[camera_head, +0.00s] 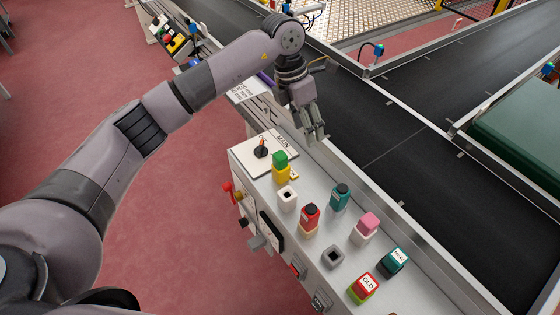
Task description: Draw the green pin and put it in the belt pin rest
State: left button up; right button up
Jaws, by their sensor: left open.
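My left gripper (316,134) is open and empty. It hangs fingers down near the panel's belt-side edge, a little above and to the right of the green pin, and does not touch it. A white socket (287,201) and a grey socket (332,258) stand open and empty on the panel. I cannot read which one is the belt pin rest. My right gripper does not show.
Other blocks on the panel are red (309,216), teal (340,194), pink (368,222), a red "OLD" one (366,287) and a teal "NEW" one (395,259). A black lever (261,150) stands left of the green pin. A dark conveyor belt (420,170) runs alongside.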

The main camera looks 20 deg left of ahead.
pick_arm(q)
jog(key=a+r+y, duration=0.2)
jog(key=a+y, duration=0.1)
jog(key=a, duration=0.4)
jog(key=p, duration=0.1)
send_near(280, 155)
jog(key=shift+n, duration=0.4)
notch_tip(280, 155, down, 5)
jog(key=shift+a+f, duration=0.1)
jog(key=shift+a, duration=0.05)
jog(key=shift+w+f+p, duration=0.1)
jog(key=shift+f+p, duration=0.5)
jog(key=shift+f, duration=2.45)
grip_shut()
